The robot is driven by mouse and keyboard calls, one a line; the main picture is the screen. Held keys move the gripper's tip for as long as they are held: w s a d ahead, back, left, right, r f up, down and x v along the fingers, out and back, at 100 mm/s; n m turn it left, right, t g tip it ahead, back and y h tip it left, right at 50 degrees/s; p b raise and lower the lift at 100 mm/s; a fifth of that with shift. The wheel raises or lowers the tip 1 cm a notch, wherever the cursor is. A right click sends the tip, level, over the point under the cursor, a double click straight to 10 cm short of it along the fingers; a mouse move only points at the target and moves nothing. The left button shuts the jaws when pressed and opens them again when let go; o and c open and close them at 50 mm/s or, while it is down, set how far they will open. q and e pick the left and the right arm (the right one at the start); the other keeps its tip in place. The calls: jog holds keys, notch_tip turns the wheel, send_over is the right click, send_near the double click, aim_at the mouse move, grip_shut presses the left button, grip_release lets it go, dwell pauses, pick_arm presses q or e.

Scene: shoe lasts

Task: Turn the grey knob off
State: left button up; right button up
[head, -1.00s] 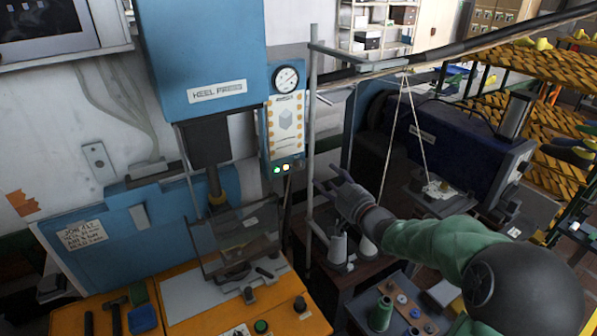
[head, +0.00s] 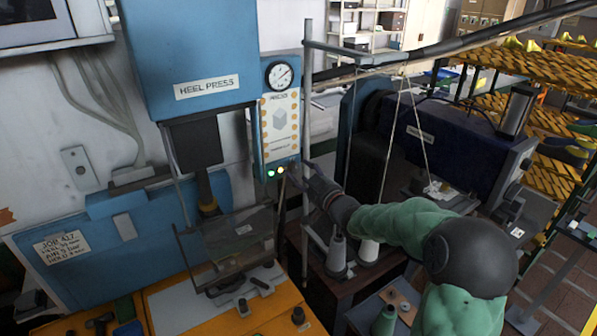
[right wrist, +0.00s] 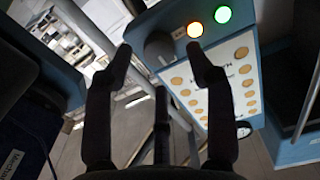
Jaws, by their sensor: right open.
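The grey knob (right wrist: 160,47) sits on the underside end of the blue control box (right wrist: 187,17) in the right wrist view, beside a lit orange light and a lit green light. It looks dark grey; its pointer direction cannot be told. My right gripper (right wrist: 158,58) is open, with one finger on each side of the knob in that view; contact cannot be told. In the head view my right gripper (head: 302,176) is at the lower right corner of the control box (head: 281,58), and the knob there cannot be made out. My left gripper is not in view.
The heel press (head: 190,50) stands left of the control box. A thin grey post (head: 307,110) rises close by my right gripper. White thread cones (head: 337,252) stand below my right forearm, and a dark blue machine (head: 450,140) is behind it.

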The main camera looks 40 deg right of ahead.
aim_at(294, 168)
jog(key=shift+w+d, duration=0.15)
jog(key=shift+w, duration=1.05)
grip_shut()
